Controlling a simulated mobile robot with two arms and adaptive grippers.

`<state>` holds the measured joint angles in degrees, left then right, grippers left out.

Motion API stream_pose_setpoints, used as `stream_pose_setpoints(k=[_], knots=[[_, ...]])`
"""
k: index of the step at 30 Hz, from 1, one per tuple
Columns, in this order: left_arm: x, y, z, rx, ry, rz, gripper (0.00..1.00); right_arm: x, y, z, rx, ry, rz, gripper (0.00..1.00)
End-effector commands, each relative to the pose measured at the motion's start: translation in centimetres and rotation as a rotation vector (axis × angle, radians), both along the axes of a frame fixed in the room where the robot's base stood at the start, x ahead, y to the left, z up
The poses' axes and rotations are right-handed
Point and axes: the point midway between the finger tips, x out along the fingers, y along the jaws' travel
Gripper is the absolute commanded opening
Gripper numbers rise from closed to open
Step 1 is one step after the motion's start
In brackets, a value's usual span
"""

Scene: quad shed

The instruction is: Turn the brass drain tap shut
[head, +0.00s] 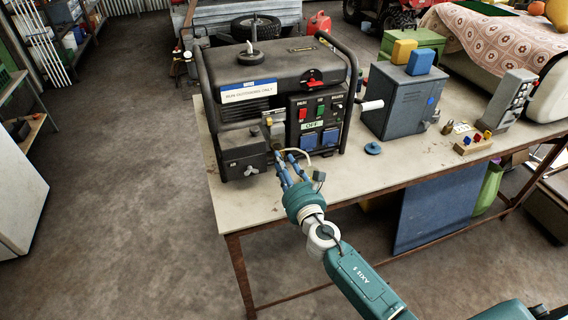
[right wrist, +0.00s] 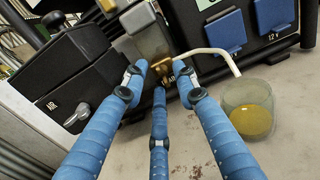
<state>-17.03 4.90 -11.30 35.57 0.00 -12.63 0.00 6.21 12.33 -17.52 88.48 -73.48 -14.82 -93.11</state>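My right gripper (head: 284,160) is at the generator's lower front in the head view. In the right wrist view, the three blue fingers of my right gripper (right wrist: 160,78) are spread around the tap, with small gaps at its sides. Contact cannot be told. The generator (head: 270,85) stands on the bench. My left gripper is out of view.
A clear jar (right wrist: 248,110) with yellow liquid stands close to the right finger, under a pale hose (right wrist: 213,53). A black housing marked AIR (right wrist: 65,80) is to the left. A grey metal box (head: 398,98) stands farther right on the bench (head: 350,190).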

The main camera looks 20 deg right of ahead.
Motion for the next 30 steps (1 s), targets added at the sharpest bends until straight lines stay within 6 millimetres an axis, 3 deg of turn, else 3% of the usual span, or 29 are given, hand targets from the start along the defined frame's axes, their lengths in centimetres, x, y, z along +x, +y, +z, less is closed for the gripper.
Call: stream_pose_setpoints(k=[7,12,23,30], knots=[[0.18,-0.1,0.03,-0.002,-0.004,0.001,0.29,0.08,0.01,-0.01,0.001,0.0,0.0,0.29],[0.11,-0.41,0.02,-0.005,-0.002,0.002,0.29,0.07,0.0,-0.01,0.001,0.0,0.0,0.0],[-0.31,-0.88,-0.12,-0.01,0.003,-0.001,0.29,0.05,-0.01,-0.03,0.025,0.001,0.0,0.0],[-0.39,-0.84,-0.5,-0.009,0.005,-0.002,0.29,0.05,-0.05,-0.02,0.141,0.004,0.0,0.0]])
